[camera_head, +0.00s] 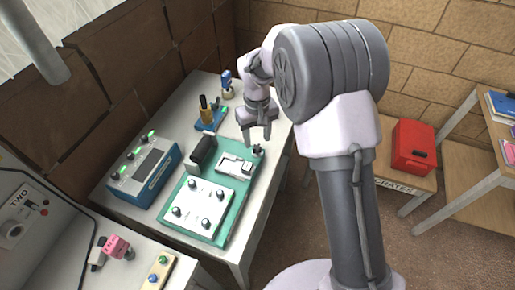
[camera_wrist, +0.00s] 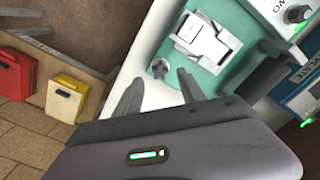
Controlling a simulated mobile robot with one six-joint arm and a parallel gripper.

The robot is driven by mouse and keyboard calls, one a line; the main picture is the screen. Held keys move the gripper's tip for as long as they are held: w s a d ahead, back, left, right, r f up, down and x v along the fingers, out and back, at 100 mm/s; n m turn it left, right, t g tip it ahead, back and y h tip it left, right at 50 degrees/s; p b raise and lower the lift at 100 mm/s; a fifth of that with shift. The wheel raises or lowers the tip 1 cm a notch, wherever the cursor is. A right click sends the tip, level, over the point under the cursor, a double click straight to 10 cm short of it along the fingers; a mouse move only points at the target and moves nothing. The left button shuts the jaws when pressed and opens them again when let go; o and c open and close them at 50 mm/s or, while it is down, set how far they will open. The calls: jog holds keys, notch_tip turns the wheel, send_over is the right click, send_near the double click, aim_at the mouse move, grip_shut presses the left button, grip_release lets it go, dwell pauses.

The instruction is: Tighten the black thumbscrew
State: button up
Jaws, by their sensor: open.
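The black thumbscrew (camera_head: 257,149) is a small dark lobed knob at the right edge of the green mat, beside a white fixture (camera_head: 236,165). In the wrist view the thumbscrew (camera_wrist: 160,68) looks dark grey and shows next to the white fixture (camera_wrist: 208,38). My gripper (camera_head: 258,139) is open and empty, just above the thumbscrew. In the wrist view my gripper (camera_wrist: 160,78) has its two fingers apart, with the thumbscrew in the gap near the fingertips. No contact shows, and the height between them is hard to tell.
The green mat (camera_head: 178,224) also holds a white panel with several dark knobs (camera_head: 199,203) and an upright black part (camera_head: 202,153). A blue box with green lights (camera_head: 146,174) stands left. The table's right edge is close.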

jog(key=shift+r, duration=0.1)
jog(key=shift+r+n+p, duration=0.25)
jog(key=shift+n+p, duration=0.45)
jog(key=shift+p, duration=0.05)
jog(key=n+p, duration=0.2)
jog(key=n, duration=0.1)
jog(key=shift+r+p, duration=0.2)
jog(key=shift+p, duration=0.1)
jog(key=n+p, duration=0.3)
jog(key=n, duration=0.3)
jog(key=n+p, duration=0.3)
jog(key=n, duration=0.3)
jog(key=shift+f+n, duration=0.1)
jog(key=shift+n, duration=0.2)
jog(key=n+p, duration=0.2)
jog(key=n, duration=0.3)
jog(key=shift+f+n, duration=0.15)
jog(key=shift+n, duration=0.15)
jog(key=shift+f+n, duration=0.25)
jog(key=shift+n, duration=0.55)
